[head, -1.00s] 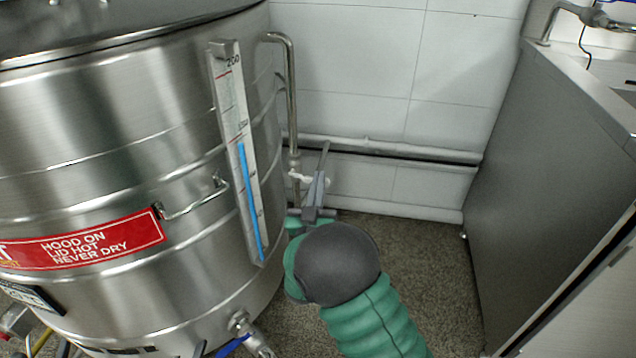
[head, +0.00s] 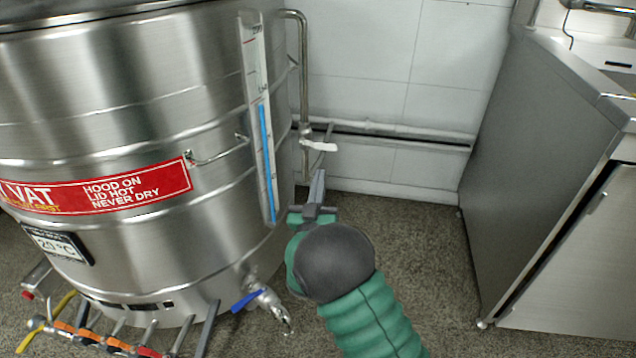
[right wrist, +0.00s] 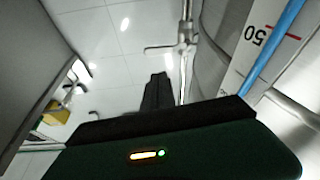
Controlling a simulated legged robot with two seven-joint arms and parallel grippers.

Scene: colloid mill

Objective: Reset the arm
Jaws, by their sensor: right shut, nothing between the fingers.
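My right arm (head: 365,310), green with a dark grey joint cover, reaches up from the bottom middle of the head view. Its gripper (head: 319,186) is beside the right side of the steel vat, below a pipe valve with a white lever (head: 318,146). The gripper is shut and empty. In the right wrist view the dark fingers (right wrist: 157,92) are together, with the valve and its lever (right wrist: 165,48) beyond them. I cannot tell the exact gap between the fingers and the valve. My left gripper is not in view.
The steel vat (head: 120,120) fills the left, with a level gauge (head: 262,130) and a blue-handled tap (head: 255,298). A steel cabinet (head: 540,120) stands at right. Speckled floor (head: 430,250) is free between them.

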